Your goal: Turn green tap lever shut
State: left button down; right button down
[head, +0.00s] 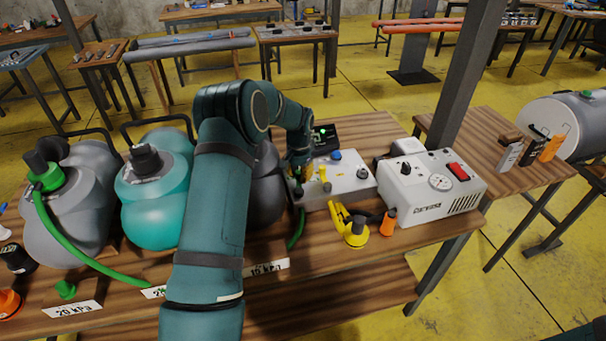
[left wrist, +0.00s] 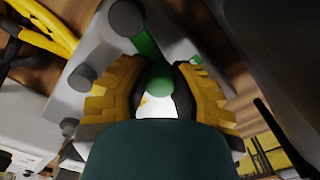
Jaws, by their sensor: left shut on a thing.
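The green tap lever (left wrist: 150,52) lies between the yellow-padded fingers of my left gripper (left wrist: 160,82) in the left wrist view, and the gripper is shut on it. In the head view my left gripper (head: 300,181) reaches down at the left end of the light grey tap box (head: 350,187). There the arm and gripper hide most of the lever. The box also shows in the left wrist view (left wrist: 93,52), with dark round knobs on it. My right gripper is not in view.
A white pump unit with a gauge (head: 420,190) stands right of the box. A yellow hose fitting (head: 354,232) and an orange plug (head: 388,222) lie in front. Grey (head: 65,220) and teal (head: 150,205) inflatables stand left, with a green hose (head: 75,245).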

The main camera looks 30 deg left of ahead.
pick_arm(q)
jog(key=shift+s+a+n, duration=0.2)
jog(key=shift+a+n, duration=0.1)
jog(key=shift+n, duration=0.5)
jog(key=c, duration=0.8)
grip_release()
jog(key=shift+r, duration=0.15)
notch_tip(320, 180, up, 12)
jog(key=shift+f, duration=0.15)
jog(key=shift+s+f, duration=0.1)
jog(key=shift+s, duration=0.05)
